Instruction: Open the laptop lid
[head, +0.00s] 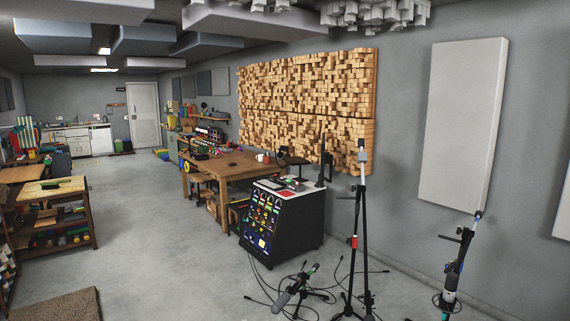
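I cannot make out a laptop for certain. A small dark object (290,159) stands at the right end of the wooden desk (232,167); it is too small to tell what it is. A thin dark upright thing (322,160) rises from the back of the black equipment rack (290,218), seen nearly edge-on, and I cannot tell what it is. Flat items, one of them red (286,193), lie on the rack's top. Neither of my grippers is in view.
Microphone stands (356,240) and (455,262) and a low stand (300,288) with loose cables stand right of and before the rack. A wooden shelf table (50,188) is at left. The grey floor (150,225) between is clear.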

